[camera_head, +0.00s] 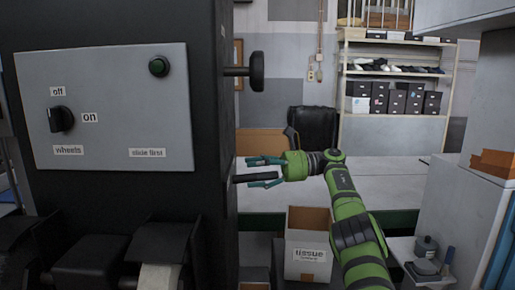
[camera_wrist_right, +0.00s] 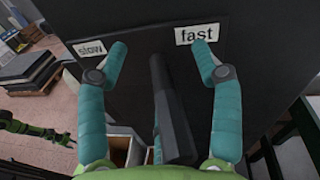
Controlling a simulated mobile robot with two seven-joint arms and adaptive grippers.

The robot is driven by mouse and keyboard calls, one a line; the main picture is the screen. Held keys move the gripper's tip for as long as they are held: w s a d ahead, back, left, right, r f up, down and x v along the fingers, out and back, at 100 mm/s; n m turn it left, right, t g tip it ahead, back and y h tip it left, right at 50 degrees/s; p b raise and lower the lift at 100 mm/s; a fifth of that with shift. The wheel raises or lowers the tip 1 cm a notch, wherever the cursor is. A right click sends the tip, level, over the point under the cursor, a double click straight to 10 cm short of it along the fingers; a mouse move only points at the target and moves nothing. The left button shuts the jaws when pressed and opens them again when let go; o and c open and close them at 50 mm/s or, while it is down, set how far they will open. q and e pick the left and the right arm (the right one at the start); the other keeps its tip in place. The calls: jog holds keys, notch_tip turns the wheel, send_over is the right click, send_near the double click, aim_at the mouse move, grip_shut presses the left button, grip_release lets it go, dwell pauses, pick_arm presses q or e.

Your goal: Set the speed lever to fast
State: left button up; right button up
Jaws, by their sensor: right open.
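The speed lever (camera_wrist_right: 172,105) is a dark bar on the side of a black machine. In the wrist view it stands between the labels "slow" (camera_wrist_right: 90,48) on the left and "fast" (camera_wrist_right: 197,34) on the right. My right gripper (camera_wrist_right: 160,48) is open, with one teal finger on each side of the lever and a visible gap to both. In the head view my right gripper (camera_head: 249,172) reaches in from the right, and the lever (camera_head: 256,177) shows between its fingers. The labels are hidden there. My left gripper is not seen in the head view.
The machine's front panel (camera_head: 110,150) carries an off/on knob (camera_head: 61,119) and a green button (camera_head: 158,66). A black handwheel (camera_head: 257,71) sticks out above my right gripper. A box marked "tissue" (camera_head: 306,268) stands below my right arm.

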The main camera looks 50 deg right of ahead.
jog(key=o, duration=0.4)
jog(key=shift+t, duration=0.4)
notch_tip(320, 180, up, 5)
jog(key=shift+a+r, duration=0.1)
jog(key=shift+n, duration=0.3)
jog(key=s+a+r, duration=0.2)
jog(key=r, duration=0.1)
jog(key=shift+s+r, duration=0.2)
jog(key=shift+s, duration=0.1)
jog(key=c, duration=0.4)
jog(key=shift+w+d+f, duration=0.25)
jog(key=shift+w+d, duration=0.1)
jog(key=shift+w, duration=0.25)
